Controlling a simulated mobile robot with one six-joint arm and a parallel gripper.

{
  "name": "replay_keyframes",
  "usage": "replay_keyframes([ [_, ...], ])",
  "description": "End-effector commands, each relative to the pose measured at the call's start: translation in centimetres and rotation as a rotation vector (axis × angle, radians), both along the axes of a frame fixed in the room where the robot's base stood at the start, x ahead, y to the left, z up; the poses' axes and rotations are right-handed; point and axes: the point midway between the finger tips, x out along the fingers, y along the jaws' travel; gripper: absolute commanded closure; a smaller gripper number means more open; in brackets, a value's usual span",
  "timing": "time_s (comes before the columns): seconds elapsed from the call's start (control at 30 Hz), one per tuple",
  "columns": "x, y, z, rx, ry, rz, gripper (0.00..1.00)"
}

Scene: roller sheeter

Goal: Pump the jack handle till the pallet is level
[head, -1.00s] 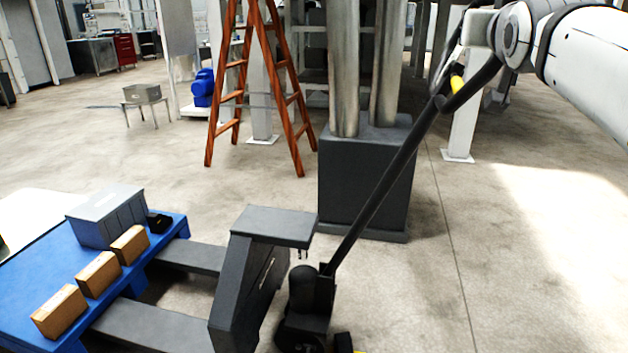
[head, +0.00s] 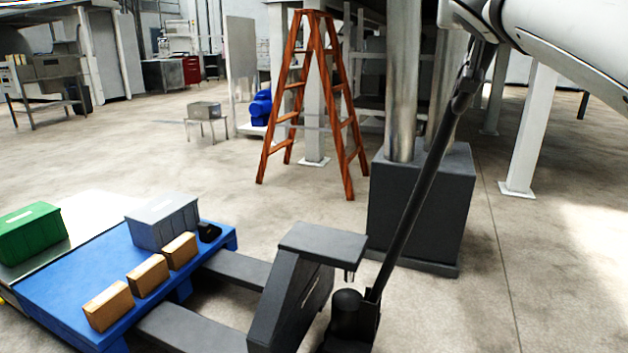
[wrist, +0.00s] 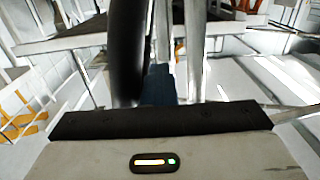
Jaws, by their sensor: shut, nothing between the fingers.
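The blue pallet (head: 75,300) lies over the forks of a dark grey pallet jack (head: 290,290) at lower left; I cannot tell whether it is level. It carries a grey box (head: 163,222), three cartons (head: 147,274) and a small black item. The black jack handle (head: 420,195) slants up right from the jack's base to beside my arm at the top. In the wrist view, my gripper (wrist: 160,122) is shut with nothing held. A dark curved bar (wrist: 127,50), probably the handle's loop, stands just beyond it; contact is unclear.
A green crate (head: 32,232) rests on a grey surface left of the pallet. A dark block with metal columns (head: 418,210) stands close behind the handle. An orange ladder (head: 350,125) is left of it. The floor at right is clear.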

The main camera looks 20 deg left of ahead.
Motion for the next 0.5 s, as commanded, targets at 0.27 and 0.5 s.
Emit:
replay_keyframes([
  [0.27, 0.1, 1.8, 0.4, -0.001, 0.0, -0.003, 1.0],
  [0.5, 0.6, 7.2, 0.8, -0.002, 0.0, 0.004, 1.0],
])
